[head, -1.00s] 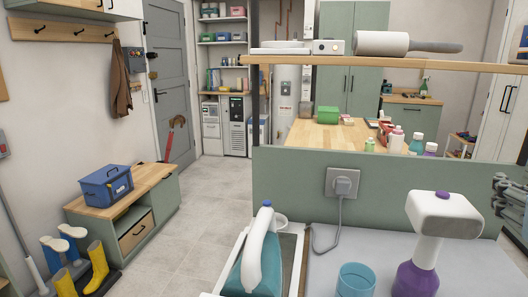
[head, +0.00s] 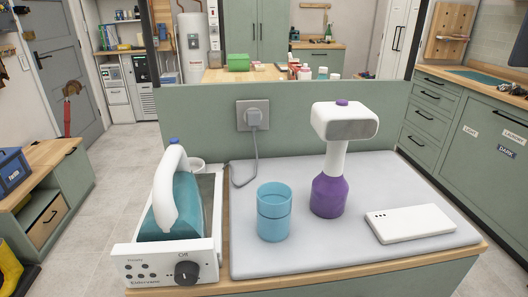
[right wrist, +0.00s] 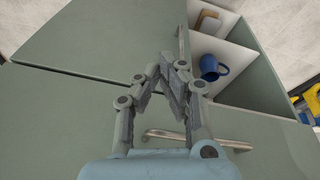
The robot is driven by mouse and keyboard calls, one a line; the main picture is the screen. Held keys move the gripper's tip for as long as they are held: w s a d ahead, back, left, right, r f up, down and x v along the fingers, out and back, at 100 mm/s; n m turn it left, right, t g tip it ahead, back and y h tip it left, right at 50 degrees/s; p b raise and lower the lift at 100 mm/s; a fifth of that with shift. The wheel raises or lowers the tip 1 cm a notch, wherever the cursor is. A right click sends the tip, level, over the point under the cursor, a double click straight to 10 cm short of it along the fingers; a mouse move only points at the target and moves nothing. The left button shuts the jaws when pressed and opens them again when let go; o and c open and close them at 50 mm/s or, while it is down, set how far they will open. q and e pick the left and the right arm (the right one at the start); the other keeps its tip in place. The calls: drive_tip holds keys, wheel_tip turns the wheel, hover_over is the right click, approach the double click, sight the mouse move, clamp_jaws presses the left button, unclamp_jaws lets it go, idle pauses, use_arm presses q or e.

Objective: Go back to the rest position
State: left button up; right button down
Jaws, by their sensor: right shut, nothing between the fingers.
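My right gripper (right wrist: 172,75) shows in the right wrist view, shut with nothing between its fingers. Below it are green cabinet fronts (right wrist: 85,100) with metal bar handles (right wrist: 185,138). Whether it touches them cannot be told. Neither gripper shows in the head view, and my left gripper is in no view.
A counter holds a steam iron station (head: 170,258), a blue cup (head: 273,212), a white and purple device (head: 330,190) and a white flat box (head: 410,224) on a grey mat (head: 300,252). A blue mug (right wrist: 212,68) sits in an open compartment. Tiled floor (head: 125,190) is clear at left.

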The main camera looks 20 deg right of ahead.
drive_tip(key=s+d+f+g+b, duration=0.15)
drive_tip(key=s+f, duration=0.35)
drive_tip(key=f, duration=0.5)
drive_tip(key=s+f+t+b, duration=0.1)
drive_tip(key=s+f+b, duration=0.25)
drive_tip(key=f, duration=0.75)
drive_tip(key=s+f+g+b, duration=0.1)
drive_tip(key=s+f+b, duration=0.1)
drive_tip(key=s+f, duration=0.8)
drive_tip(key=s, duration=0.2)
drive_tip(key=shift+s, duration=0.3)
